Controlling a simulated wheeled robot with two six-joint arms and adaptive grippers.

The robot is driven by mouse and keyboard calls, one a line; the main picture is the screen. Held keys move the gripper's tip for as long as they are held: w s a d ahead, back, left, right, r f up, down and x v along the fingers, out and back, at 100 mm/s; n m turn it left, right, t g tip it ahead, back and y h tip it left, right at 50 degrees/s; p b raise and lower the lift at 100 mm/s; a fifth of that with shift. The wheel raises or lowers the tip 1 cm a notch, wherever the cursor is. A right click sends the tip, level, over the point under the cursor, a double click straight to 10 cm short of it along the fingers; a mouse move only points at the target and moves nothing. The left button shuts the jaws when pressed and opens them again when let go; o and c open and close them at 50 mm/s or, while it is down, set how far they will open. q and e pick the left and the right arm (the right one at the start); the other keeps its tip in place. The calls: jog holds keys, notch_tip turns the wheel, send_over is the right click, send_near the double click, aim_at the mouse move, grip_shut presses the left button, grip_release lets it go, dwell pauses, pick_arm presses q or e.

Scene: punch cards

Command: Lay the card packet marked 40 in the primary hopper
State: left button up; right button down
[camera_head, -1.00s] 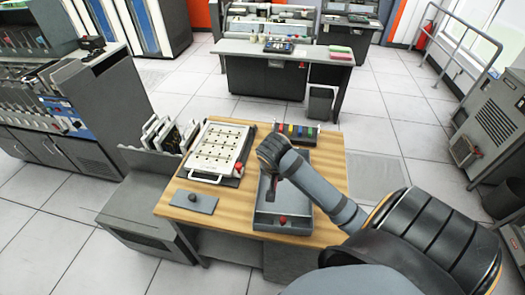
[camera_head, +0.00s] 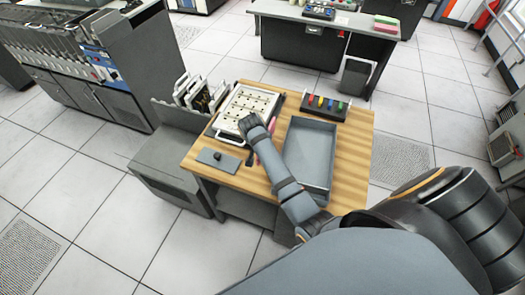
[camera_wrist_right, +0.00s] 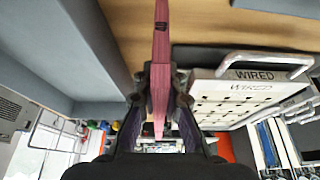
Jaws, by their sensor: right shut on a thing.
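My right gripper (camera_wrist_right: 160,105) is shut on a thin pink card packet (camera_wrist_right: 161,60), which is seen edge-on in the right wrist view with a small dark mark too small to read surely. In the head view my right gripper (camera_head: 252,150) is over the wooden desk, between the white plugboard and the grey tray. Only a sliver of pink shows beside it there; the rest is hidden by the hand. I cannot tell which part is the primary hopper. My left gripper is not in view.
The grey tray (camera_head: 311,138) on the desk (camera_head: 352,150) looks empty where visible. The white plugboard (camera_head: 240,103), marked WIRED, lies left of it. A grey machine (camera_head: 125,60) stands at the left, across open floor.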

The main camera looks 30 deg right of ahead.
notch_tip(320, 180, down, 2)
jog(key=shift+w+a+f+p, duration=0.15)
jog(key=shift+f+p, duration=0.1)
jog(key=shift+p, duration=0.25)
jog(key=shift+f, duration=0.45)
jog(key=c, duration=1.5)
grip_release()
jog(key=shift+o, duration=0.2)
jog(key=p+v, duration=1.1)
jog(key=p, duration=0.1)
jog(key=shift+r+p, duration=0.4)
jog(key=shift+r, duration=0.15)
jog(key=shift+o, duration=0.5)
